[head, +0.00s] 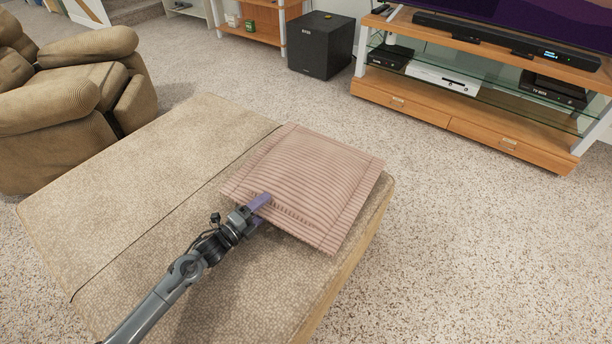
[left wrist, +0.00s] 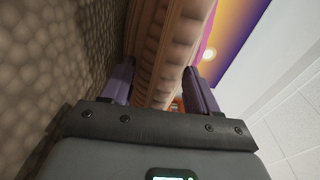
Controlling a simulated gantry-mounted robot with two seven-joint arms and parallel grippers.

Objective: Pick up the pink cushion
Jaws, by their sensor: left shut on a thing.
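The pink cushion (head: 312,180) is square and ribbed, with a flat border. It is over the right end of the beige ottoman (head: 150,170). My left gripper (head: 262,205) is at the cushion's near left edge and shut on it. In the left wrist view the cushion (left wrist: 165,50) runs between the two purple fingers of my left gripper (left wrist: 160,90). From the head view I cannot tell whether the cushion's underside still touches the ottoman. My right gripper is not in view.
A brown armchair (head: 75,95) stands left of the ottoman. A black subwoofer (head: 320,45) and a wooden TV stand (head: 480,110) with electronics are at the back. Speckled carpet (head: 480,240) on the right is clear.

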